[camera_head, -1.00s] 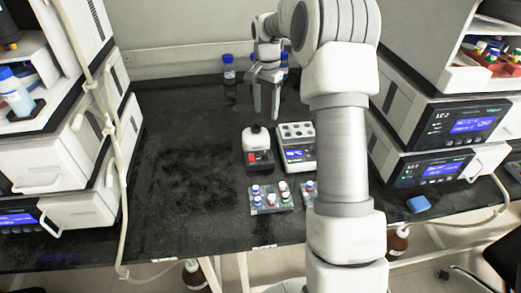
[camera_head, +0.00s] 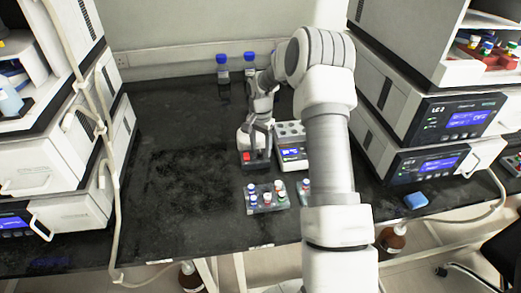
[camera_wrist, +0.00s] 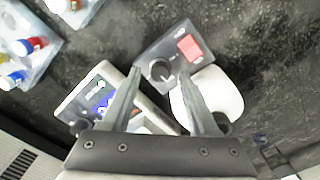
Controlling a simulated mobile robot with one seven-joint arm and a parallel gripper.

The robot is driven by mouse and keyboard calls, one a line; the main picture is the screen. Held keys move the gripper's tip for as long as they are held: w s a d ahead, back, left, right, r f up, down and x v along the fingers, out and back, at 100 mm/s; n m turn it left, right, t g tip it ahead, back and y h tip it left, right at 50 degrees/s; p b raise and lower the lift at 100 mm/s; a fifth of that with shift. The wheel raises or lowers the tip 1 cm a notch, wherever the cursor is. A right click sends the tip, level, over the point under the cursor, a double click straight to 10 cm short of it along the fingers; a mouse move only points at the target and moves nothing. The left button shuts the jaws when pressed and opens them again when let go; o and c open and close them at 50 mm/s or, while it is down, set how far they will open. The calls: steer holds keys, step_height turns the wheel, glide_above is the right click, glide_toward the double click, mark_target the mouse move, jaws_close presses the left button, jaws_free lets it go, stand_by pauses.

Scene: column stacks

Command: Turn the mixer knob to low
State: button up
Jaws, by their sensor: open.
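The mixer (camera_head: 243,138) is a small white unit with a dark grey front panel. It stands on the black bench and shows a red switch (camera_head: 246,156). In the wrist view its white body (camera_wrist: 222,90), red switch (camera_wrist: 189,47) and round dark knob (camera_wrist: 160,70) show. My gripper (camera_head: 258,153) is over the mixer, pointing down, partly covering it in the head view. In the wrist view my gripper (camera_wrist: 158,73) is open, with one fingertip on each side of the knob. I cannot tell whether the fingers touch it or what setting it has.
A white block heater (camera_head: 292,156) with a blue screen stands close right of the mixer. A clear rack (camera_head: 266,206) with several capped vials sits in front. Blue-capped bottles (camera_head: 223,72) stand at the back. The bench left of the mixer is clear.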

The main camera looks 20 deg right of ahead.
steer(key=shift+f, duration=0.55)
jaws_close()
